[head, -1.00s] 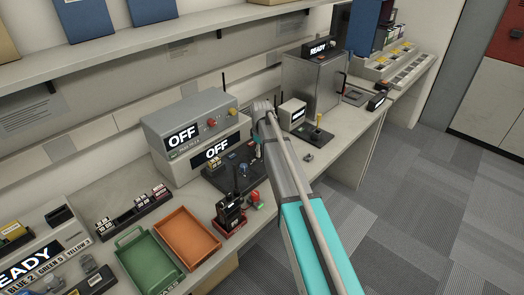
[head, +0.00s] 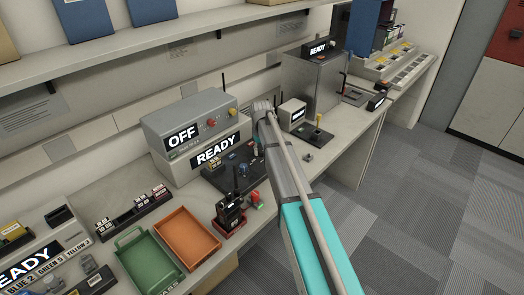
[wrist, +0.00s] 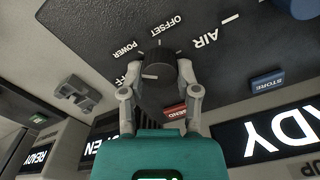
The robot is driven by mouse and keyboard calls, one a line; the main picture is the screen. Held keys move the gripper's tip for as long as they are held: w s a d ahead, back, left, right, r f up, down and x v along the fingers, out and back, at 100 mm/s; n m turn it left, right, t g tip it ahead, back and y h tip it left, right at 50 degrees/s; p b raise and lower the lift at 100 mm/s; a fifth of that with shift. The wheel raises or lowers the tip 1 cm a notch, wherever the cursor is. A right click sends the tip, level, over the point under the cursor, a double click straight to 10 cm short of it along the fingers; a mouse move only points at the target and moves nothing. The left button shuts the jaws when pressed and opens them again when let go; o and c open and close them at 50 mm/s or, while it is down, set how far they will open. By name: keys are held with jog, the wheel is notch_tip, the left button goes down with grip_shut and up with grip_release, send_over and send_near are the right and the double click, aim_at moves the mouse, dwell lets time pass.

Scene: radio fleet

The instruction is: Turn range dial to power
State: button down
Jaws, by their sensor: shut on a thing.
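The range dial (wrist: 158,88) is a dark round knob on a black panel (wrist: 85,35) in the wrist view. Labels around it read POWER, OFFSET and a partly covered one ending in FF. The white mark on the dial points left in the picture; I cannot tell exactly which label it lines up with. My gripper (wrist: 161,72) is shut on the dial, one finger on each side. In the head view the black panel (head: 222,181) lies before the grey tester with a READY display (head: 216,151); my arm hides the dial there.
Beside the dial are a red SEND button (wrist: 174,112) and a blue STORE button (wrist: 268,80). A grey unit reading OFF (head: 182,138) sits above the READY display. An orange tray (head: 187,238), a green tray (head: 148,262) and a radio (head: 230,212) stand to the left.

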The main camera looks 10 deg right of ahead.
jog(key=shift+w+d+m, duration=0.1)
jog(key=shift+m, duration=1.9)
jog(key=shift+c, duration=1.7)
grip_release()
jog(key=s+r+n+p, duration=0.1)
jog(key=s+r+p, duration=0.2)
jog(key=s, duration=1.2)
jog(key=s+r+n+p, duration=0.1)
jog(key=s+r+p, duration=0.2)
jog(key=s, duration=1.1)
jog(key=shift+s+d, duration=0.25)
jog(key=shift+s, duration=0.1)
